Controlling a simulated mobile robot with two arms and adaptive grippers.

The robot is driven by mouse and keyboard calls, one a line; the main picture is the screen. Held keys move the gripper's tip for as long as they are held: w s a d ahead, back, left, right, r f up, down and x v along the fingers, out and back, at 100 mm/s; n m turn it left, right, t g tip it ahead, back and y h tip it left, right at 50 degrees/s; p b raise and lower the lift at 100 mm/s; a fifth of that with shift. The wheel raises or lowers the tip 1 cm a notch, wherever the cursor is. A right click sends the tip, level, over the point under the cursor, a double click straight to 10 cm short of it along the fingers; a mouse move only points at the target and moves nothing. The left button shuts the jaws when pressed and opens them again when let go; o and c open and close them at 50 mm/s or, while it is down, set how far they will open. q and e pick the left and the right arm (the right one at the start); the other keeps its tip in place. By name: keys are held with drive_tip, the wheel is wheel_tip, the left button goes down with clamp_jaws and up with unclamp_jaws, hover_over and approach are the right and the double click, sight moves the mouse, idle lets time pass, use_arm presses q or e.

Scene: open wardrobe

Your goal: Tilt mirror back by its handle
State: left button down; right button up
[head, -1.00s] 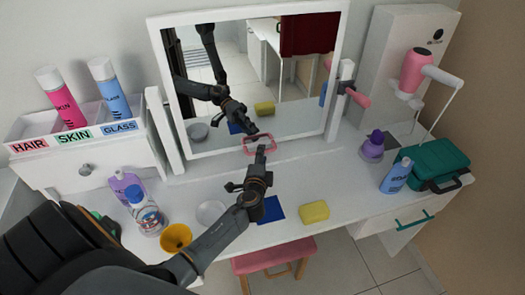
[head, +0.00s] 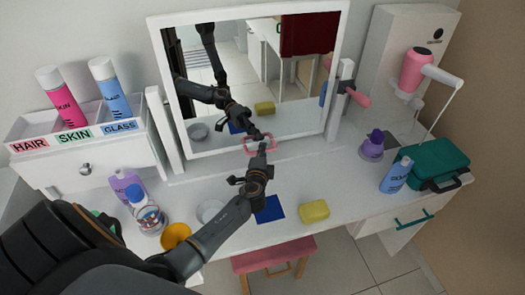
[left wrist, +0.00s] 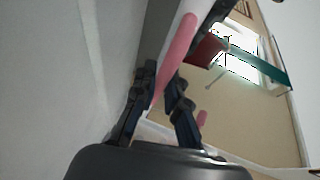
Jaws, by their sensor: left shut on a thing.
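The mirror (head: 255,75) stands in a white frame on the vanity table, held between two white posts. Its pink handle (head: 258,146) is at the bottom edge of the frame. My left gripper (head: 262,148) reaches up from the front and is shut on the handle. In the left wrist view the pink handle (left wrist: 177,55) runs between the two dark fingers. The fingers cover part of the handle. My right gripper is not in view.
A pink knob (head: 357,96) sits on the right post. A yellow funnel (head: 175,235), purple bottle (head: 127,187), blue cloth (head: 269,209) and yellow sponge (head: 314,211) lie near my arm. A green case (head: 432,161) stands at right.

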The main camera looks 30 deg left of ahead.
use_arm(q)
drive_tip(key=s+d+r+g+p, duration=0.1)
drive_tip(key=d+p, duration=0.1)
drive_tip(key=p, duration=0.2)
drive_tip(key=shift+s+r+h, duration=0.3)
drive_tip(key=shift+s, duration=0.05)
drive_tip(key=s+d, duration=0.1)
drive_tip(key=s+d+r+p, duration=0.1)
drive_tip(key=s+d, duration=0.1)
drive_tip(key=shift+d+r, duration=0.2)
drive_tip(key=c, duration=1.4)
unclamp_jaws()
drive_tip(key=shift+o, duration=0.2)
drive_tip(key=v, duration=1.2)
